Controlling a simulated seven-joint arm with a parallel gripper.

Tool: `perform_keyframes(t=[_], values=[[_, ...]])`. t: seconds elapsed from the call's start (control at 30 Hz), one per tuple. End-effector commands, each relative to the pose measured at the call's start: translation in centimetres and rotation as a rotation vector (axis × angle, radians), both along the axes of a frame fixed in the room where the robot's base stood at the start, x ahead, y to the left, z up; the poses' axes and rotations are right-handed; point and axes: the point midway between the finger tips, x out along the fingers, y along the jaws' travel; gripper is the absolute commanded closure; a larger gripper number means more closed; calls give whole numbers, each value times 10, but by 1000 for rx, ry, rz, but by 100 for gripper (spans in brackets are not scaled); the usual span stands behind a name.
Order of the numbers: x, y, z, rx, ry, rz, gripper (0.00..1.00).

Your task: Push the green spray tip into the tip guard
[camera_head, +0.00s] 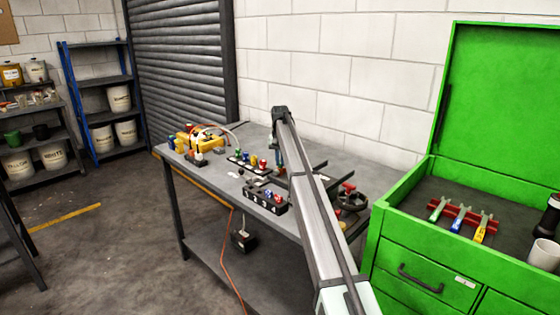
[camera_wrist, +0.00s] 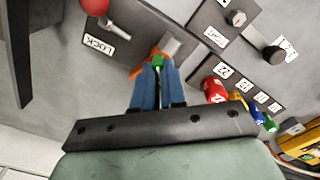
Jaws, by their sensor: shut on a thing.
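The green spray tip (camera_wrist: 157,61) is between the ends of my blue gripper fingers (camera_wrist: 156,74) in the wrist view. My gripper is shut on it. An orange part (camera_wrist: 149,58), which looks like the tip guard, lies right at the fingertips, touching or just behind the green tip. It is beside a grey metal block (camera_wrist: 172,45) on a dark plate. The fingers hide part of the guard, so I cannot tell how deep the tip sits. In the head view my arm hides most of this spot.
A LOCK label (camera_wrist: 100,46) and a red ball knob (camera_wrist: 95,5) are left of the guard. A rack holds a red tip (camera_wrist: 214,90) and other coloured tips close right of my fingers. A numbered block (camera_head: 265,203) stands at the bench's front edge. A green tool chest (camera_head: 430,240) stands right.

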Motion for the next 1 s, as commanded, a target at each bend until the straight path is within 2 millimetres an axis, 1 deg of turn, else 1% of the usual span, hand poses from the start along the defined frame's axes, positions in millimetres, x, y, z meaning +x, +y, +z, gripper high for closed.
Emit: perform_keyframes(t=[0.03, 0.17, 0.8, 1.0], values=[[-1, 0, -4, -1, 4, 0, 100], [-1, 0, -4, -1, 4, -40, 100], [-1, 0, -4, -1, 4, -657, 100], [-1, 0, -4, -1, 4, -738, 100]])
